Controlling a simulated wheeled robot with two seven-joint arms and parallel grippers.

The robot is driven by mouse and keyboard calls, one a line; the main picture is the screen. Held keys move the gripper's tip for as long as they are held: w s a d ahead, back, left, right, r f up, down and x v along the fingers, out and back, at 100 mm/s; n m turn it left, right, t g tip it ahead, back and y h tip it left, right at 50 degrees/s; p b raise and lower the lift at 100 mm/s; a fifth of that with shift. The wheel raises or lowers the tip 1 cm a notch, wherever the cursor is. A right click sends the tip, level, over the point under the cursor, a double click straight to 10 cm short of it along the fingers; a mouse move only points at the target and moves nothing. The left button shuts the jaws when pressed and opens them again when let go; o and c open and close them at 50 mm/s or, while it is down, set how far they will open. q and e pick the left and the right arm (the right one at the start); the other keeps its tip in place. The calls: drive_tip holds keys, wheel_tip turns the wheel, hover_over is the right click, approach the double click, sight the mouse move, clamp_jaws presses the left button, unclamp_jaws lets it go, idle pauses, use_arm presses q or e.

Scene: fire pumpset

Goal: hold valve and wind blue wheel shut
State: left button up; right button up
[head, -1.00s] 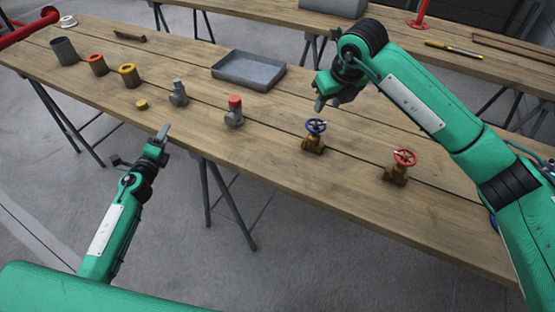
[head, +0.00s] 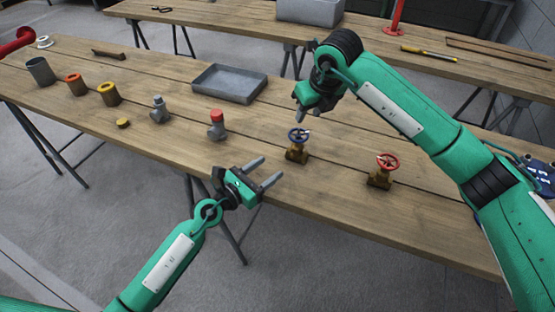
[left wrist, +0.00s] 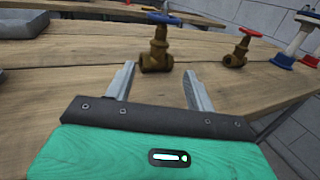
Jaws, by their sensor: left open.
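The brass valve with the blue wheel (head: 298,136) stands upright on the wooden table, right of the middle. In the left wrist view the blue wheel (left wrist: 164,18) tops the brass body (left wrist: 156,52), which lies ahead, between the lines of the fingers. My left gripper (head: 268,172) is open and empty at the table's front edge, left of and nearer than the valve, apart from it. Its two fingers show in the left wrist view (left wrist: 158,88). My right gripper (head: 302,112) hangs above and behind the blue wheel; its finger opening is hard to make out.
A brass valve with a red wheel (head: 382,170) stands to the right. Left are a grey fitting with a red cap (head: 217,125), a plain grey fitting (head: 159,110) and several cylinders. A grey tray (head: 229,83) lies behind. Bare wood surrounds the blue-wheel valve.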

sight(294, 150)
use_arm(q)
drive_tip(key=x, duration=1.3)
drive_tip(key=shift+w, duration=0.1)
drive_tip(key=shift+c, duration=0.2)
clamp_jaws()
